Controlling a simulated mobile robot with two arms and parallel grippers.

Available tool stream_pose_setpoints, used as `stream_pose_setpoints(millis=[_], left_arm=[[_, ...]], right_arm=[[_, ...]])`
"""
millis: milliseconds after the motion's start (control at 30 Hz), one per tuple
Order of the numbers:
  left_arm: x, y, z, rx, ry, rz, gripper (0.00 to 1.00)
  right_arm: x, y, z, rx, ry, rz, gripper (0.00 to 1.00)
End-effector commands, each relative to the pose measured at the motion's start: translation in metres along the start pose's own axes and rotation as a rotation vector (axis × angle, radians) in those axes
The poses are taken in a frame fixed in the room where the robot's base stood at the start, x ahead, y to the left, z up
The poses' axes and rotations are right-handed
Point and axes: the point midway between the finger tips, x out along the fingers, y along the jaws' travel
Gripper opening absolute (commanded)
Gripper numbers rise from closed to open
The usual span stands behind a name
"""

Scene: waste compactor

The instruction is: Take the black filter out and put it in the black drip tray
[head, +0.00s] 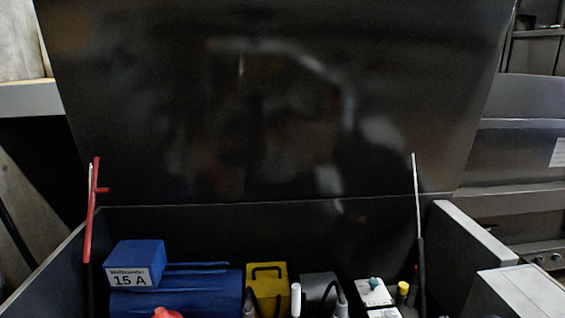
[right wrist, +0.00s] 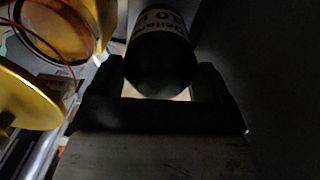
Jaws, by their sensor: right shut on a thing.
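The black filter (right wrist: 160,62) is a dark cylinder with a white label band, at the top middle of the right wrist view. My right gripper (right wrist: 162,80) is shut on it, with one finger on each side. The filter's far end is cut off by the picture's edge. The head view shows neither gripper and no filter. I cannot make out the black drip tray in either view. My left gripper is not in view.
In the head view, a raised dark lid (head: 280,110) stands behind the open compartment. Inside are a blue motor (head: 180,295), a yellow block (head: 267,285) and a dark block (head: 318,287). In the right wrist view, a yellow housing (right wrist: 88,25) and a yellow disc (right wrist: 25,95) are at left.

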Motion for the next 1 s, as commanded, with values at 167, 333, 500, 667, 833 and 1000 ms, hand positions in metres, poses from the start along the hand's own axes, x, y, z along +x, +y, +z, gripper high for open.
stream_pose_setpoints(millis=[167,333,500,667,833,1000], left_arm=[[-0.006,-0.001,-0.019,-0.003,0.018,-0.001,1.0],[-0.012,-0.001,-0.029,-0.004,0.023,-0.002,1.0],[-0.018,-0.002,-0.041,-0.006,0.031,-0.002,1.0],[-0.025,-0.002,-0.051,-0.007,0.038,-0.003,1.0],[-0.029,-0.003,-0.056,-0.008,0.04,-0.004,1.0],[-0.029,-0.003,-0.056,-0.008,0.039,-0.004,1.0]], right_arm=[[0.0,-0.001,0.001,-0.098,-0.004,-0.002,0.5],[0.0,0.0,0.001,-0.196,-0.004,-0.002,0.5],[0.0,-0.001,0.001,-0.293,-0.004,-0.002,0.5],[-0.001,-0.001,0.001,-0.379,-0.005,-0.002,0.5],[-0.001,-0.001,0.001,-0.423,-0.004,-0.002,0.5],[-0.002,-0.001,0.001,-0.425,-0.004,-0.002,0.5]])
